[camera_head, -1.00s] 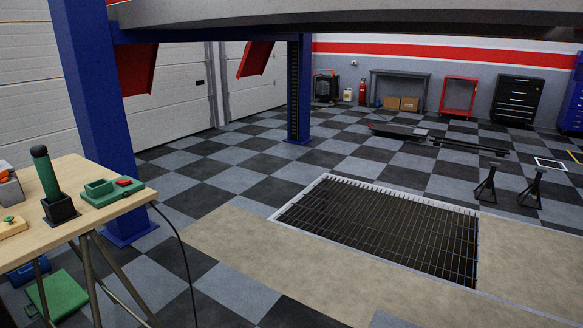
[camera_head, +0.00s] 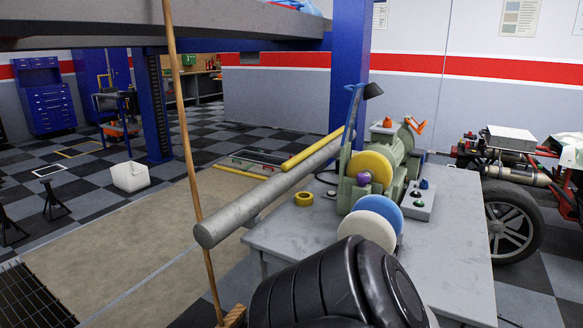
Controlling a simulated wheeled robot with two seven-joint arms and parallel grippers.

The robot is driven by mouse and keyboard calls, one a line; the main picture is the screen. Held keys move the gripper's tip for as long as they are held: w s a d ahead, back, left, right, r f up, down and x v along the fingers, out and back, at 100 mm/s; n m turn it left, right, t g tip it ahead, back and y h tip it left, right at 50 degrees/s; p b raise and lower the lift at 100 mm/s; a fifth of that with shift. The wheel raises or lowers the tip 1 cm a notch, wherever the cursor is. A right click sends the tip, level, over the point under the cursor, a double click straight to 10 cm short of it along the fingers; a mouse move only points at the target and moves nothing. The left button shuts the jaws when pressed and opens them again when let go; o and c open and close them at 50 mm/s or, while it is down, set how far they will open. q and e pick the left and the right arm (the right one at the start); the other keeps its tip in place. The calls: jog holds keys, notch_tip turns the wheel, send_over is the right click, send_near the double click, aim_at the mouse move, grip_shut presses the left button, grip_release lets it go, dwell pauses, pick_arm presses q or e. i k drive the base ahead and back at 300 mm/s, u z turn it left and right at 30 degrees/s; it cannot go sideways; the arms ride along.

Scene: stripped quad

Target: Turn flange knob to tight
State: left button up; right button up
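A green bench machine (camera_head: 400,145) stands on a grey workbench (camera_head: 300,235) right of centre. A yellow wheel (camera_head: 369,166) is on its near side, with a small purple knob (camera_head: 364,179) at the wheel's middle. This may be the flange knob, but I cannot tell for sure. Its setting cannot be read at this size. A blue disc (camera_head: 380,209) and a pale disc (camera_head: 367,229) are in front of the machine. Neither of my grippers is in view.
A large black ribbed round object (camera_head: 325,290) stands close at the bottom. A wooden pole (camera_head: 187,150) rises at left. A long grey cylinder (camera_head: 265,195) lies slantwise across the view. A yellow ring (camera_head: 304,198) and a grey box with buttons (camera_head: 418,200) are on the bench.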

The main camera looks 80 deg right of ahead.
aim_at(363, 179)
jog(key=z, duration=2.3)
